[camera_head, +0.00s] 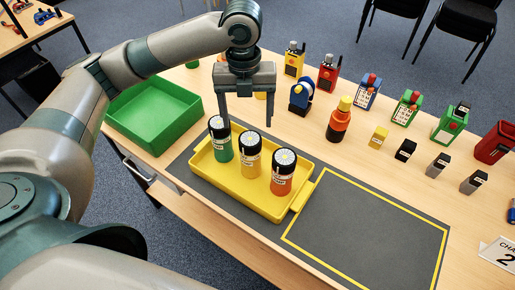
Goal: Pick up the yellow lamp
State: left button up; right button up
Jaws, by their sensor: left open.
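The yellow lamp (249,162), a yellow cylinder with a black collar and a pale top, stands upright in the yellow tray (262,204). It is between a green lamp (221,146) on its left and an orange lamp (282,178) on its right. My left gripper (246,121) points down above the tray, open and empty. I cannot tell exactly how high the fingertips are. My right gripper is not in view.
A green tray (153,118) is at the left. A yellow-outlined grey area (365,232) right of the yellow tray is empty. Behind stand an orange-black bottle (339,121), radios and meters such as a red radio (328,73), and several small blocks. A white sign (499,254) is at the right.

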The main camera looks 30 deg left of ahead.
aim_at(247, 141)
pick_arm(q)
jog(key=shift+a+r, duration=0.25)
jog(key=shift+r, duration=0.15)
notch_tip(247, 141, down, 11)
jog(key=p, duration=0.2)
jog(key=shift+p, duration=0.4)
jog(key=shift+f, duration=0.65)
jog(key=shift+w, duration=0.1)
